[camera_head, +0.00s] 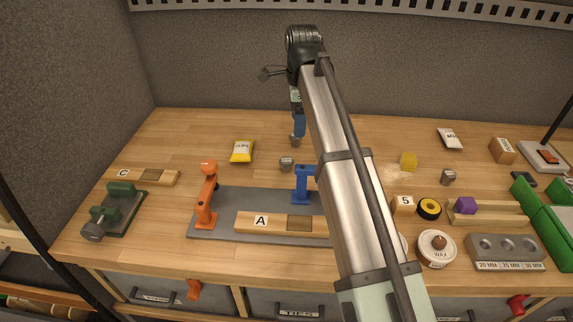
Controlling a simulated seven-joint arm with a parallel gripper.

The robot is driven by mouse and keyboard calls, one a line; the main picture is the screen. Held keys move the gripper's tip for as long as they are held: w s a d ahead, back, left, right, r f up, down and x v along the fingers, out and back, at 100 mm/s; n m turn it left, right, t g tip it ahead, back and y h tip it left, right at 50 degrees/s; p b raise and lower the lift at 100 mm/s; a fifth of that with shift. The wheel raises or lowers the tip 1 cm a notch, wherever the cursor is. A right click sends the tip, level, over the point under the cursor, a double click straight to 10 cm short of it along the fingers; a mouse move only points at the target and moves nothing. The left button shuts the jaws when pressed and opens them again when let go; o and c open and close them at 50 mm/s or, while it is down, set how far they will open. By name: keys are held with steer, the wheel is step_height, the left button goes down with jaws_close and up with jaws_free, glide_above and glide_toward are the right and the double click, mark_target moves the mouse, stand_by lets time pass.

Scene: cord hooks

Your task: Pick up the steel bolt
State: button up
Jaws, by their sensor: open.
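Two small grey metal pieces stand on the wooden bench: one (286,163) left of my arm, behind the grey plate, and one (448,176) to the right. Either could be the steel bolt; they are too small to tell apart. My gripper (296,140) points down beside my arm's far end, low over the back of the bench, behind the left grey piece. It is open and partly hidden by my arm. Its jaws are too small to show clearly, and I cannot tell what lies between them.
A grey plate (222,227) carries an orange post (207,195), a blue post (302,185) and a block marked A (262,221). A yellow packet (242,151) lies behind it. The back left is clear.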

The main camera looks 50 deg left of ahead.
mark_target(286, 160)
steer(key=s+f, duration=0.1)
steer(key=f, duration=0.1)
steer(key=s+f, duration=0.1)
steer(key=f, duration=0.2)
steer(key=s+f, duration=0.1)
steer(key=f, duration=0.2)
steer(key=shift+a+f, duration=0.2)
steer(key=shift+a, duration=0.1)
steer(key=shift+s+a+f, duration=0.1)
steer(key=shift+f, duration=1.2)
steer(key=shift+s+f, duration=0.1)
steer(key=shift+f, duration=1.2)
steer(key=shift+c, duration=0.5)
steer(key=c, duration=1)
steer(key=shift+r, duration=0.15)
